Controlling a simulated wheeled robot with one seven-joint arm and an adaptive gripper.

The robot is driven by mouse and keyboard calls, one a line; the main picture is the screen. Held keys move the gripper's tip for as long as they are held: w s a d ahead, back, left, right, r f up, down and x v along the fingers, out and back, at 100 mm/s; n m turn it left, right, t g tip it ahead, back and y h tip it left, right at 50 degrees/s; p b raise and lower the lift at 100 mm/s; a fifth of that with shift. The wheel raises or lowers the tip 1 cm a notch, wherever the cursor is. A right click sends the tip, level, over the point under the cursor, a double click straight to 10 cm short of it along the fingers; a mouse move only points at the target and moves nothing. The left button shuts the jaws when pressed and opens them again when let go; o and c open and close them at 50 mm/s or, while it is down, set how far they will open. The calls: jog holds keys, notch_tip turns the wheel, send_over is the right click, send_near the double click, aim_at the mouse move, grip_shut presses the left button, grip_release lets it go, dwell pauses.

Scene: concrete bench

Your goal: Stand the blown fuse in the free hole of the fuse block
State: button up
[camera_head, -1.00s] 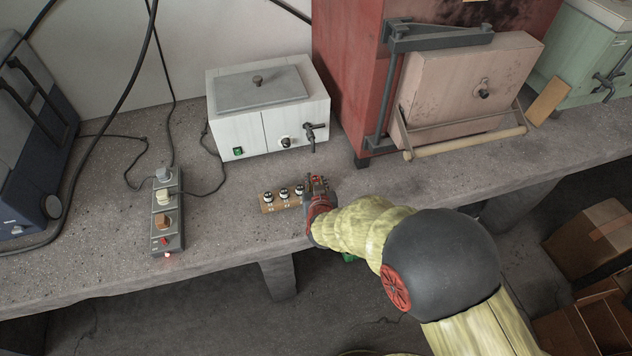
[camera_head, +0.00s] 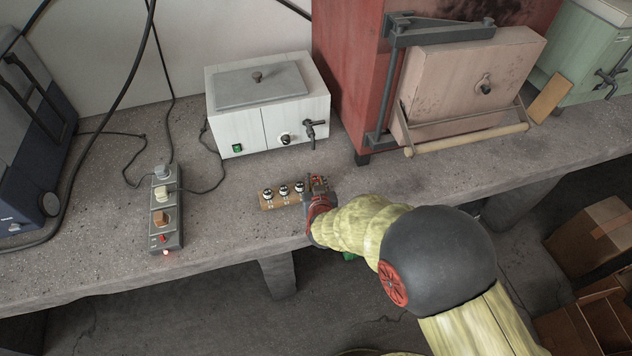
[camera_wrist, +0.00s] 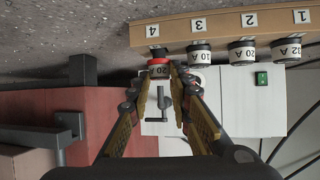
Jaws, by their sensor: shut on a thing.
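The fuse block (camera_head: 266,207) is a tan wooden strip on the bench; it also shows along the top of the wrist view (camera_wrist: 225,27), with labels 1 to 4. Black fuses with white bands stand in it at label 1 (camera_wrist: 289,52), label 2 (camera_wrist: 242,54) and label 3 (camera_wrist: 199,54). My gripper (camera_head: 318,184) is at the block's right end. In the wrist view its fingertips (camera_wrist: 163,72) are shut on the red-ended blown fuse (camera_wrist: 159,64), in line with label 4. Its lower end is hidden, so I cannot tell whether it is in the hole.
A white bath (camera_head: 268,105) stands behind the block, and a red kiln (camera_head: 345,75) stands behind to the right. A power strip (camera_head: 166,212) with plugs lies to the left. The bench's front edge is close in front.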

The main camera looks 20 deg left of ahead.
jog(key=shift+f+b, duration=0.4)
jog(key=shift+f, duration=0.15)
dwell(0.4)
jog(key=o, duration=1.1)
jog(key=shift+c, duration=0.2)
jog(key=v, duration=1.2)
jog(key=shift+f, duration=0.1)
